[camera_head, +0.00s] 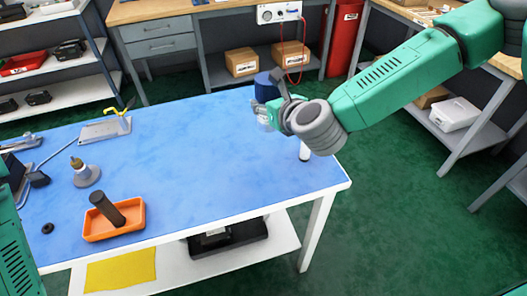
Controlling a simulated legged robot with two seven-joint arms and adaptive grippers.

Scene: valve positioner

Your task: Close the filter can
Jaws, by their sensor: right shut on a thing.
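The filter can looks to be the blue, round-topped part (265,88) at the table's far right side, with a clear, pale part (265,122) below it. My right gripper (268,106) is at this part and shut on it, reaching in from the right. The gripper and wrist cover much of it, so I cannot tell whether lid and body are joined. My left arm shows only as a green piece at the left edge; its gripper is not in view.
The blue-topped table (200,165) is mostly clear in the middle. An orange tray (115,234) holds a dark cylinder (106,208). A white cylinder (305,151) is near the right edge, under my right wrist.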

